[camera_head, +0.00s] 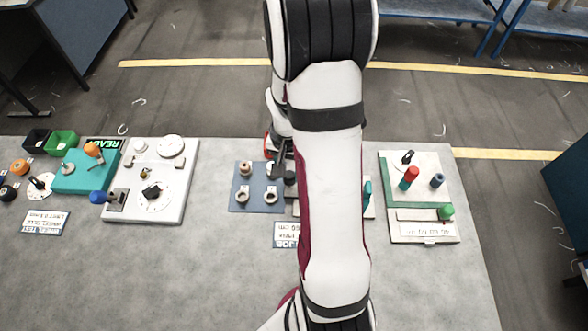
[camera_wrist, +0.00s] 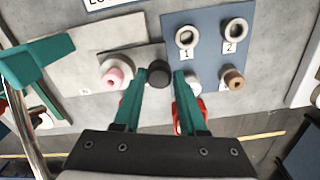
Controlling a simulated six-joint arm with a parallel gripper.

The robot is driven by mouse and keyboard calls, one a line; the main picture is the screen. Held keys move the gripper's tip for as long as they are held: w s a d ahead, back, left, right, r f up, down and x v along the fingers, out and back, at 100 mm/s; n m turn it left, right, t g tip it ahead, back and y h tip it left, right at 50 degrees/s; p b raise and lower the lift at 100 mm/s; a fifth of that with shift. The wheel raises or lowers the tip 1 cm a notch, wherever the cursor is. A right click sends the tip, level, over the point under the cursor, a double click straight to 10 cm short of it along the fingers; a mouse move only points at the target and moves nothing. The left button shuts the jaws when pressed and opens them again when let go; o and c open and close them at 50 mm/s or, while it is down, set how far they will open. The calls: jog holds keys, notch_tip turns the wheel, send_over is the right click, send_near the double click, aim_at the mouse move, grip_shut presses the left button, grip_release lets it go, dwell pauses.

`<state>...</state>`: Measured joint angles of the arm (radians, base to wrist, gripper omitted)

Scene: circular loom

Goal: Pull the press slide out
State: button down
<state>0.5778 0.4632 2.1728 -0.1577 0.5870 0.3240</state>
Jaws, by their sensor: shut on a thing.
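The press's pale base plate (camera_wrist: 75,72) is at the left of the wrist view, with a teal part (camera_wrist: 35,62) at its far left. A white ring holding a pink piece (camera_wrist: 115,76) sits on the press. A round black knob (camera_wrist: 158,75), apparently the press slide's handle, is beside it; the knob also shows in the head view (camera_head: 290,176). My gripper (camera_wrist: 162,76) has its teal fingers shut on this knob. The slide itself is partly hidden by the fingers, and my arm covers most of the press in the head view.
A blue plate (camera_head: 238,205) with numbered rings stands just left of the press. A board with a dial (camera_head: 135,205) is farther left, and a green-and-white fixture (camera_head: 425,222) is at the right. The table front is clear.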

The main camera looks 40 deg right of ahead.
jog(key=c, duration=0.5)
grip_release()
jog(key=shift+w+a, duration=0.1)
jog(key=shift+r, duration=0.1)
notch_tip(320, 180, up, 16)
jog(key=shift+f, duration=0.2)
